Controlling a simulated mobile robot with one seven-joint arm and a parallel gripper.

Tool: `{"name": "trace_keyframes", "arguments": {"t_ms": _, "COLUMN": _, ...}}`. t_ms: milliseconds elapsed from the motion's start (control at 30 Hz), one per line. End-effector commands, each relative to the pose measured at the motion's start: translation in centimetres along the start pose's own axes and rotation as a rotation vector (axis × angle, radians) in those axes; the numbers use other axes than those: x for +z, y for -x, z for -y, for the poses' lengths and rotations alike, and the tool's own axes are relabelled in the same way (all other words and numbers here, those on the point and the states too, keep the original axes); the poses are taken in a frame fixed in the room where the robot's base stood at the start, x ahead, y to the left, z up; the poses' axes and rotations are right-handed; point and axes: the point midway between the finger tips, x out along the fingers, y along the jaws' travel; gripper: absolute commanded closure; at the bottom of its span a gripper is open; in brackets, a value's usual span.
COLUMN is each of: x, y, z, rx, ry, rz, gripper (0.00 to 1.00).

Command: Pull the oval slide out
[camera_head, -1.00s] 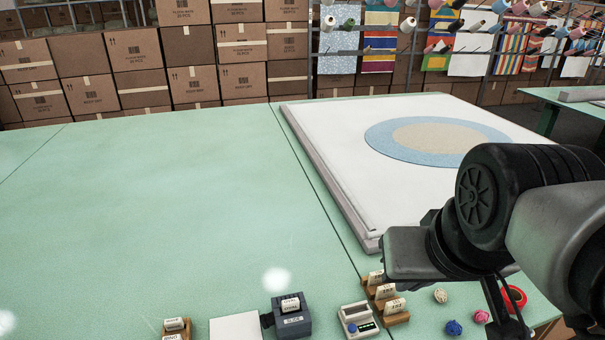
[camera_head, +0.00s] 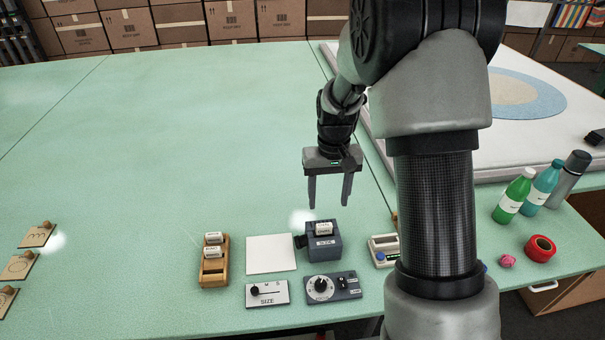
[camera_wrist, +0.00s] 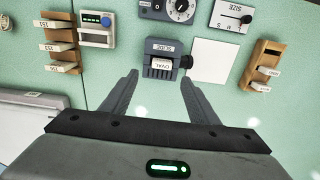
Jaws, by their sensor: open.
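The oval slide is a white tab (camera_head: 323,229) in the top of a dark blue-grey holder (camera_head: 322,247) on the green table. In the wrist view the tab (camera_wrist: 163,64) reads OVAL, and the holder (camera_wrist: 165,47) carries a SLIDE label. My gripper (camera_head: 329,204) is open and empty, pointing down above and behind the holder in the head view. In the wrist view its two fingers (camera_wrist: 161,80) spread apart, with the tab seen between their tips. The gap between fingertips and tab is hard to judge; they look apart.
A white card (camera_head: 270,254) and a wooden rack with two tabs (camera_head: 213,268) lie left of the holder. A SIZE slider (camera_head: 267,293) and dial panel (camera_head: 332,288) are in front. A small meter (camera_head: 383,250) stands right. The table's left middle is clear.

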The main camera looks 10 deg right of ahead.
Motion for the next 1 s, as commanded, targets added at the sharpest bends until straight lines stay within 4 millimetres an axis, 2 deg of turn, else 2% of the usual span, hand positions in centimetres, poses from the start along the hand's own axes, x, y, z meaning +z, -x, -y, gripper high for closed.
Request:
{"name": "trace_keyframes", "arguments": {"t_ms": 33, "x": -0.2, "y": -1.1, "z": -0.1, "rx": 0.002, "ry": 0.000, "rz": 0.012, "gripper": 0.45}}
{"name": "trace_keyframes", "arguments": {"t_ms": 100, "x": -0.4, "y": -1.8, "z": -0.1, "rx": 0.004, "ry": 0.000, "rz": 0.018, "gripper": 0.45}}
{"name": "trace_keyframes", "arguments": {"t_ms": 267, "x": -0.4, "y": -2.6, "z": -0.1, "rx": 0.004, "ry": 0.000, "rz": 0.021, "gripper": 0.45}}
{"name": "trace_keyframes", "arguments": {"t_ms": 467, "x": -0.4, "y": -4.5, "z": -0.1, "rx": 0.004, "ry": 0.000, "rz": 0.020, "gripper": 0.45}}
{"name": "trace_keyframes", "arguments": {"t_ms": 800, "x": -0.2, "y": -9.4, "z": -0.1, "rx": 0.003, "ry": 0.000, "rz": 0.020, "gripper": 0.45}}
{"name": "trace_keyframes", "arguments": {"t_ms": 1000, "x": -0.2, "y": -10.8, "z": -0.1, "rx": 0.003, "ry": 0.001, "rz": 0.020, "gripper": 0.45}}
